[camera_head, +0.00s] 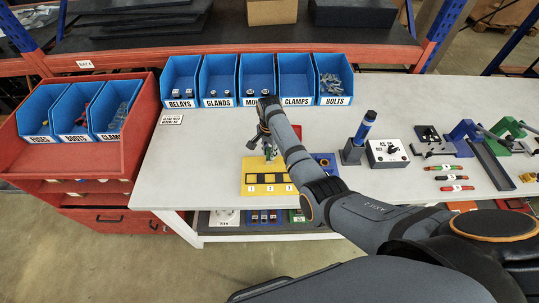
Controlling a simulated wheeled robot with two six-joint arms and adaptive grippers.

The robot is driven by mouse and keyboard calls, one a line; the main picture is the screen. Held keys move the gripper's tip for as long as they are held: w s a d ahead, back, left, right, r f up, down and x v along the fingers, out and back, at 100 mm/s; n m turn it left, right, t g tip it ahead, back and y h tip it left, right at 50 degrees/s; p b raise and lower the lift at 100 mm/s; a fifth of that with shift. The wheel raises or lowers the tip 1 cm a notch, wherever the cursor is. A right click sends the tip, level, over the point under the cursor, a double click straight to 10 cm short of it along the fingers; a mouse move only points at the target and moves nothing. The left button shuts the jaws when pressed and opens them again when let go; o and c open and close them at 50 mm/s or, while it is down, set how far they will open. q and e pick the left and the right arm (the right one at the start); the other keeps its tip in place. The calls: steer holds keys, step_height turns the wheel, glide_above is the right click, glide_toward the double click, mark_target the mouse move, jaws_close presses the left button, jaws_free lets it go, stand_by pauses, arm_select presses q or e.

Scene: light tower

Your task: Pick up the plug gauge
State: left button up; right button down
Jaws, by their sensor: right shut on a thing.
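My right gripper (264,143) hangs above the back edge of the yellow block, with its arm coming in from the lower right. It is shut on a small piece with a green part (270,154), which I take for the plug gauge. The fingers and arm hide much of it, and its exact shape is too small to tell. The yellow block (250,187) has dark slots and numbered white labels along its front. I cannot tell whether the held piece is clear of the block. My left gripper is out of view.
Blue labelled bins (257,75) line the table's back. A blue-handled tool (366,125) stands upright in a dark holder, right of my arm, near a white box (386,153). Coloured clamps and small parts fill the right. The white table (190,160) is clear at left.

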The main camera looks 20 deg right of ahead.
steer(key=shift+r, duration=0.1)
steer(key=shift+r, duration=0.3)
step_height(320, 180, up, 2)
steer(key=shift+r, duration=0.25)
steer(key=s+d+r+p, duration=0.5)
steer(key=s+r, duration=0.4)
steer(key=s, duration=0.3)
steer(key=shift+s+d+r+p, duration=0.3)
steer(key=shift+d+r+p, duration=0.1)
steer(key=shift+d, duration=0.25)
